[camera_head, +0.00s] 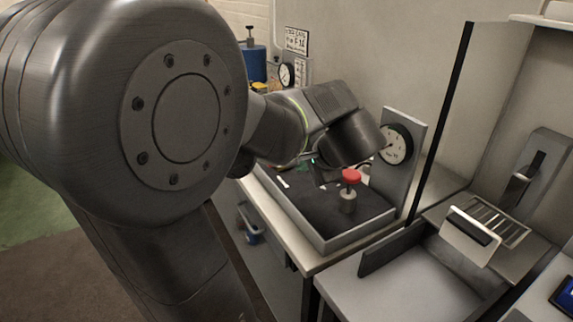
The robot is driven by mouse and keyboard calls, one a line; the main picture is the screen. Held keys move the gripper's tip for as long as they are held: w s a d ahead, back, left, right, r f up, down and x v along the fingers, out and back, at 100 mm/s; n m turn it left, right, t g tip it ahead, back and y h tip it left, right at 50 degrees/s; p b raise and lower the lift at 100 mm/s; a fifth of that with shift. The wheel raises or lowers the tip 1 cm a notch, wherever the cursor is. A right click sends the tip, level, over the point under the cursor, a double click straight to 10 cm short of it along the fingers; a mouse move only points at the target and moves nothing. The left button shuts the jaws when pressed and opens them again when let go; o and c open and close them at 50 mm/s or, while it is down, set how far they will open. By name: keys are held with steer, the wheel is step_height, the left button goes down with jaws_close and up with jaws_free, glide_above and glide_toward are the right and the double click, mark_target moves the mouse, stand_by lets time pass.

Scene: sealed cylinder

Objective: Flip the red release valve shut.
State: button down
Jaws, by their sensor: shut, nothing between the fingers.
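The red release valve (351,176) sits on top of a short metal fitting (347,201) in the dark tray on the bench. My gripper (322,177) is just left of the valve, mostly hidden behind and below my wrist. Its fingers show only as a small dark shape, shut with nothing visible in them. I cannot tell whether they touch the valve. The valve's exact angle is too small to make out.
A round gauge (397,144) on an upright plate stands behind the tray (326,243). A tall clear panel (465,110) and a machine with a slotted plate (487,225) are at right. A blue cylinder (255,62) stands at the back left.

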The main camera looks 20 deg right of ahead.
steer(key=x, duration=0.9)
steer(key=shift+w+f, duration=0.25)
steer(key=shift+f, duration=0.05)
steer(key=shift+w+a+p, duration=0.15)
steer(key=shift+w, duration=0.85)
steer(key=shift+w+a+p, duration=0.15)
steer(key=shift+w, duration=0.85)
